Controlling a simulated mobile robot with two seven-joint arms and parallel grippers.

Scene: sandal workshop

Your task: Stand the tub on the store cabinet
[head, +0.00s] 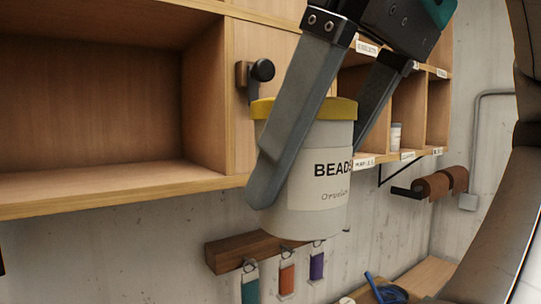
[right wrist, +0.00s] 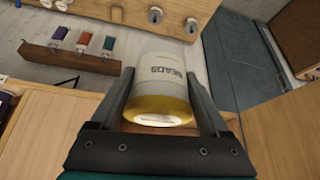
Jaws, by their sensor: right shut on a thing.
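The tub (head: 318,180) is white with a yellow lid and the word BEADS on its side. My right gripper (head: 305,165) is shut on it, one finger on each side, and holds it upright in the air in front of the wall cabinet. In the right wrist view the tub (right wrist: 160,85) sits between the two fingers, its yellow lid nearest the camera. The store cabinet (head: 120,193) may be the wooden wall unit with open compartments; I cannot tell for sure. Its large left compartment is empty. My left gripper is not in view.
A wooden rail (head: 240,250) with several coloured tags hangs on the wall below the cabinet. A small white jar (head: 396,137) stands in a right compartment. Brown rolls (head: 437,186) sit on a wall bracket at right. A bench (head: 428,276) lies at lower right.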

